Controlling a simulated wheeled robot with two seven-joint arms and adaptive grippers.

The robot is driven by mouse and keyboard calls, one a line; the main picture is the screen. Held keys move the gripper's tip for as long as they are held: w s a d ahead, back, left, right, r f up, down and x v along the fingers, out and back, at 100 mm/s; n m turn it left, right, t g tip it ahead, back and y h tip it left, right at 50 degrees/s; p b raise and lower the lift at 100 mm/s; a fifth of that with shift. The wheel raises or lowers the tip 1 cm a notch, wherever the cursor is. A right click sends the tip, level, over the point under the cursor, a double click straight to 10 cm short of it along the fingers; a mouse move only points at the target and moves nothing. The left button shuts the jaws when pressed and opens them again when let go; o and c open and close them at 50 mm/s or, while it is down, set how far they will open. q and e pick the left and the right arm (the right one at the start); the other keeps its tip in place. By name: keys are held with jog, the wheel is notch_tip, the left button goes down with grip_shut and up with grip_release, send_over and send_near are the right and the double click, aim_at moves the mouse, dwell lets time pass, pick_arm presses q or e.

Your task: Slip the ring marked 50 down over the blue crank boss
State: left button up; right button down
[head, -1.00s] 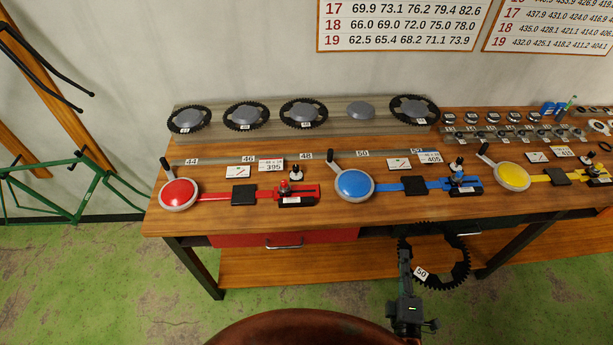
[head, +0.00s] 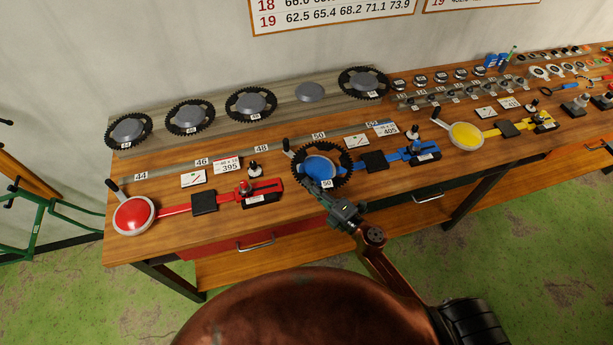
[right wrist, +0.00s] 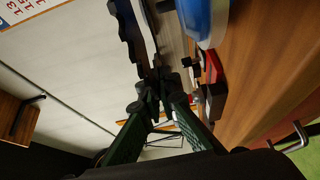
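The black toothed ring marked 50 (head: 347,163) is held at its near edge by my right gripper (head: 332,194), which is shut on it. In the head view the ring frames the blue crank boss (head: 320,168), a domed disc at the left end of the blue crank. In the right wrist view the ring (right wrist: 136,30) shows nearly edge-on, with a visible gap between it and the blue boss (right wrist: 204,18), so it is above the boss and not around it. The gripper fingers (right wrist: 157,88) meet at the ring's edge. My left gripper is not in view.
A red crank boss (head: 134,215) is to the left and a yellow one (head: 466,135) to the right. Several toothed rings lie on the grey rack (head: 215,105) behind. A small black block (head: 374,161) sits just right of the ring. The crank handle (head: 287,147) rises at its upper left.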

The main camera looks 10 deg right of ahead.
jog(key=shift+w+a+r+n+g+y, duration=0.3)
jog(key=shift+w+r+n+y, duration=0.1)
jog(key=shift+w+y, duration=0.25)
jog(key=shift+w+a, duration=0.15)
jog(key=shift+w, duration=0.05)
jog(key=shift+f+b, duration=0.35)
jog(key=shift+f, duration=0.05)
jog(key=shift+f+b, duration=0.85)
jog(key=shift+f, duration=0.05)
jog(key=shift+f+b, duration=0.3)
jog(key=shift+f, duration=0.05)
jog(key=shift+f+b, duration=0.35)
jog(key=shift+b, duration=0.05)
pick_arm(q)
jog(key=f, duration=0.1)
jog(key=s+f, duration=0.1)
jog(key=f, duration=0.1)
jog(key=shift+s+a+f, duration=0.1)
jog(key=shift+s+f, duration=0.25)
